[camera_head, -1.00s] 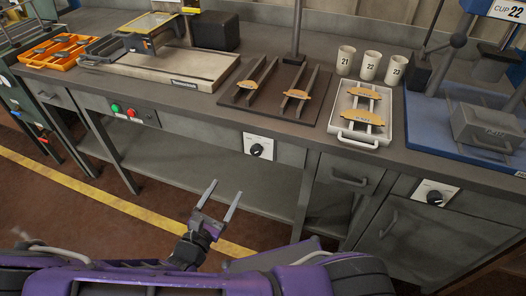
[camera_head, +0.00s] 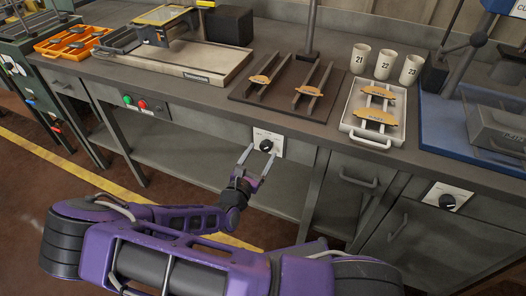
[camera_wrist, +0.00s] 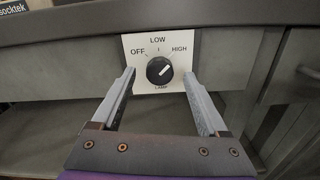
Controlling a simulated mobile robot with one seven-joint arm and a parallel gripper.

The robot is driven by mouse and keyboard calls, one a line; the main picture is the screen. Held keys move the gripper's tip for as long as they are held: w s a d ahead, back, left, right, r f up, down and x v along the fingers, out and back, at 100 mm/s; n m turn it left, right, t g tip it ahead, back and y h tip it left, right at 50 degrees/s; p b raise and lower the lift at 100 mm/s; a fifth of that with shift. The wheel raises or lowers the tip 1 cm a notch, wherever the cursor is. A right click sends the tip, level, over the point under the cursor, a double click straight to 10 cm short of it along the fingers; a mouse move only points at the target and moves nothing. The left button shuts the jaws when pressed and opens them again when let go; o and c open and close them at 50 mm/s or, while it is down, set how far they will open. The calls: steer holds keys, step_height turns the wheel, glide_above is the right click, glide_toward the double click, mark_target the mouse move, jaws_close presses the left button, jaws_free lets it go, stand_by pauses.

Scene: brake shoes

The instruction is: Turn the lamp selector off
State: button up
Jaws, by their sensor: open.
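The lamp selector is a black round knob (camera_wrist: 159,70) on a white plate (camera_wrist: 136,46) marked OFF, LOW, HIGH and LAMP in the wrist view. Its white pointer is turned to the upper right, toward HIGH. In the head view the knob (camera_head: 266,145) sits on the bench's front panel. My gripper (camera_wrist: 160,80) is open, with one finger to the left and one to the right of the knob. Nothing is between the fingers except the view of the knob; I cannot tell how far short of it the tips are. In the head view my gripper (camera_head: 257,152) is right before the plate.
A second knob (camera_head: 447,202) on a white plate is farther right. Drawer handles (camera_head: 358,180) stick out below the bench edge. Green and red buttons (camera_head: 135,103) are to the left. Trays, shoes and cups stand on the bench top (camera_head: 215,98).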

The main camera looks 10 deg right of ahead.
steer(key=shift+x, duration=1.1)
jaws_close()
